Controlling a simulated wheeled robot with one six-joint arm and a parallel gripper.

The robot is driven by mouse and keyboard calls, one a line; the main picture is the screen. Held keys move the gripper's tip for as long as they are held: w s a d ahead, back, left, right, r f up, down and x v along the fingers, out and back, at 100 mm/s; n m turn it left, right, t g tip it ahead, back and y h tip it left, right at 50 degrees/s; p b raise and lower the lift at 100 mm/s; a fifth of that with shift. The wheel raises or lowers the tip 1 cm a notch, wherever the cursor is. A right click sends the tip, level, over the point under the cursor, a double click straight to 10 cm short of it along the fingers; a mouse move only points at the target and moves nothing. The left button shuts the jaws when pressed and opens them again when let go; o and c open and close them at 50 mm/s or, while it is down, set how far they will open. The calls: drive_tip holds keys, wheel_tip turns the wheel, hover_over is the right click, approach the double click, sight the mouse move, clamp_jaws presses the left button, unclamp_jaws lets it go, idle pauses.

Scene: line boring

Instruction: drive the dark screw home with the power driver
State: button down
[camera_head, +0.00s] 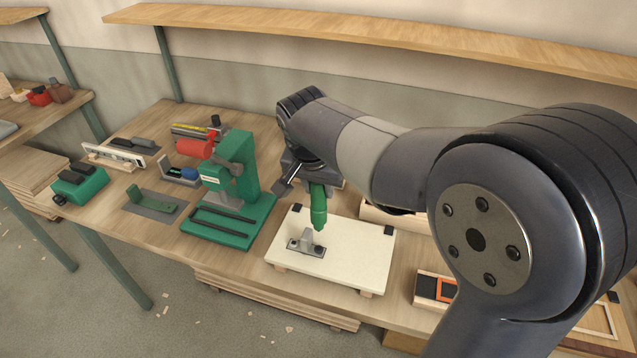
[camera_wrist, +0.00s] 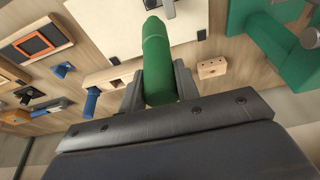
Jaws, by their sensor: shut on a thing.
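My gripper (camera_head: 316,180) is shut on the green power driver (camera_head: 318,208), which it holds with its tip down over the cream board (camera_head: 355,265). A grey metal bracket (camera_head: 306,245) with a raised middle sits on the board's left part, just below and left of the driver tip. The driver tip appears apart from the bracket. In the wrist view the driver (camera_wrist: 158,55) stands between the two fingers and hides part of the board (camera_wrist: 105,25). The dark screw is too small to make out clearly.
A green press (camera_head: 232,190) with a red part stands left of the board. A green box tool (camera_head: 80,185) and small fixtures lie farther left. A wooden block with an orange-framed piece (camera_head: 438,288) lies to the right. A shelf (camera_head: 380,35) runs along the wall behind.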

sight(319, 202)
drive_tip(key=shift+f+b, duration=2.15)
drive_tip(key=shift+f, duration=0.95)
drive_tip(key=shift+f+b, duration=0.75)
drive_tip(key=shift+f, duration=0.15)
drive_tip(key=shift+s+f, duration=0.1)
drive_tip(key=shift+f, duration=0.1)
idle(0.8)
drive_tip(key=shift+r+p, duration=1.15)
drive_tip(key=shift+r, duration=0.75)
wheel_tip(319, 202, up, 6)
drive_tip(key=p, duration=0.4)
drive_tip(key=shift+p, duration=0.4)
